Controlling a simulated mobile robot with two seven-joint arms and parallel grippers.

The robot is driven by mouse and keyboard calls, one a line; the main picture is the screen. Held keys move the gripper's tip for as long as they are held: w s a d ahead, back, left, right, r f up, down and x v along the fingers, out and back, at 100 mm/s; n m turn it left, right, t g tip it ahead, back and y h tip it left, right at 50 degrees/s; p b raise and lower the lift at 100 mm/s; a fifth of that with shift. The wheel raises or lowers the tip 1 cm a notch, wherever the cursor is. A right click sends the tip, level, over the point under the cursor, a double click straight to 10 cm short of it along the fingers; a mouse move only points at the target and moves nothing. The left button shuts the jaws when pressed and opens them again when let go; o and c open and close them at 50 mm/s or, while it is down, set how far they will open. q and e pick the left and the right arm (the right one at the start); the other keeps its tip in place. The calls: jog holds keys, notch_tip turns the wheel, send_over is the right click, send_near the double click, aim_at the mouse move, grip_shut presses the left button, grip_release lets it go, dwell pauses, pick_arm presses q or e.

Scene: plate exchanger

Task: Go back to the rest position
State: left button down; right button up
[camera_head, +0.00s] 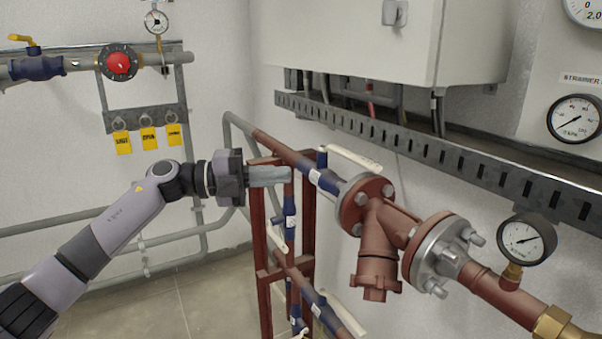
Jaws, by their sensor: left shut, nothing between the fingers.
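My left arm comes in from the lower left. My left gripper (268,176) is at the middle of the view, its grey fingers closed together and pointing right. Nothing shows between the fingers. In the picture the fingers overlap the top of a red-brown pipe stand (261,250), near a blue valve with a white lever (322,178). I cannot tell whether the fingers touch the stand or the valve. My right gripper is not in view.
A red-brown strainer (378,245) with flanges and a pressure gauge (527,240) run along the right. A grey cabinet (350,40) and slotted rail hang above. A red knob (120,63) and yellow tags (148,138) are on the left wall. Open floor (150,300) lies below the arm.

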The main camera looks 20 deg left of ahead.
pick_arm(q)
jog(key=s+d+f+n+t+y, duration=0.2)
jog(key=s+f+n+t, duration=0.1)
jog(key=f+n, duration=0.35)
jog(key=s+d+f+n+t+y, duration=0.1)
jog(key=s+f+n+t+y, duration=0.15)
jog(key=f+n, duration=0.45)
jog(key=s+d+f+n+t+y, duration=0.2)
jog(key=f+n+t, duration=0.25)
jog(key=f, duration=0.45)
jog(key=s+a+f+n+g+y, duration=0.2)
jog(key=s+f+n+g+y, duration=0.5)
jog(key=s+f, duration=1.2)
jog(key=s+n, duration=0.2)
jog(key=n, duration=0.1)
jog(key=shift+s+f, duration=0.15)
jog(key=shift+s, duration=0.25)
